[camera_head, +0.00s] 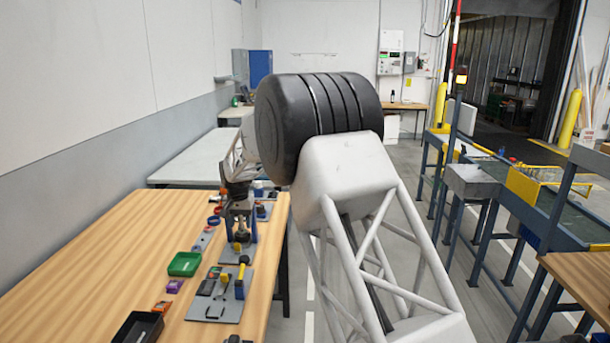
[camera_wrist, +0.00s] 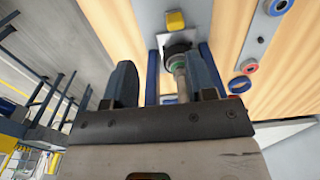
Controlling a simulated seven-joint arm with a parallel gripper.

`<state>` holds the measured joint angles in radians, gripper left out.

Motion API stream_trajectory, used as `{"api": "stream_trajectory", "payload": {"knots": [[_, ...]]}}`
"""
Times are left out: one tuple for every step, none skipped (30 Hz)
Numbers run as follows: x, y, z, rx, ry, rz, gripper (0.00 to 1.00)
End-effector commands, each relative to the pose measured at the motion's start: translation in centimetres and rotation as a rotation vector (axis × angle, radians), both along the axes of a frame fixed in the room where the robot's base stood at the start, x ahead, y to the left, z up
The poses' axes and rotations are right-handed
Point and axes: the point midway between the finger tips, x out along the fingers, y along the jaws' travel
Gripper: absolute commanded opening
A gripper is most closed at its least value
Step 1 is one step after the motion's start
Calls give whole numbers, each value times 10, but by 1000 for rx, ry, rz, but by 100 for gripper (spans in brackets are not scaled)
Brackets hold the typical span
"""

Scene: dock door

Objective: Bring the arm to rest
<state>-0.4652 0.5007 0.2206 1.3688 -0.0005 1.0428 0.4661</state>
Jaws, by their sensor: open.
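My gripper (camera_head: 240,222) hangs over the far right part of the wooden table, near its right edge, in the head view. In the wrist view my gripper (camera_wrist: 163,80) has its two dark fingers spread apart. A dark round part with green and a metal rod (camera_wrist: 178,62) shows between and beyond the fingers; I cannot tell whether either finger touches it. A yellow piece (camera_wrist: 175,20) lies beyond it. My own large arm link hides much of the middle of the head view.
The wooden table (camera_head: 90,250) holds a green tray (camera_head: 184,264), a black bin (camera_head: 138,328) and a grey plate (camera_head: 218,305) with a yellow-topped fixture. Blue and red rings (camera_wrist: 250,68) lie beside my gripper. A pale table (camera_head: 195,160) stands behind; a conveyor (camera_head: 520,190) stands right.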

Motion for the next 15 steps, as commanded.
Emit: {"api": "stream_trajectory", "payload": {"knots": [[-3, -8, 8, 1, -3, -1, 51], [-5, -12, 12, 2, -5, -1, 51], [-9, -20, 18, 3, -7, -2, 51], [-12, -25, 23, 4, -9, -2, 51], [-14, -31, 29, 5, -12, -3, 51], [-19, -41, 36, 6, -14, -4, 51], [-22, -48, 42, 7, -17, -4, 51], [-26, -54, 47, 8, -19, -4, 51], [-31, -63, 54, 8, -22, -4, 51], [-35, -70, 60, 9, -25, -4, 51], [-39, -77, 65, 10, -26, -5, 51], [-45, -86, 73, 11, -30, -5, 51], [-49, -93, 77, 11, -31, -5, 51], [-54, -100, 82, 12, -34, -5, 51], [-60, -109, 89, 13, -37, -5, 51]]}}
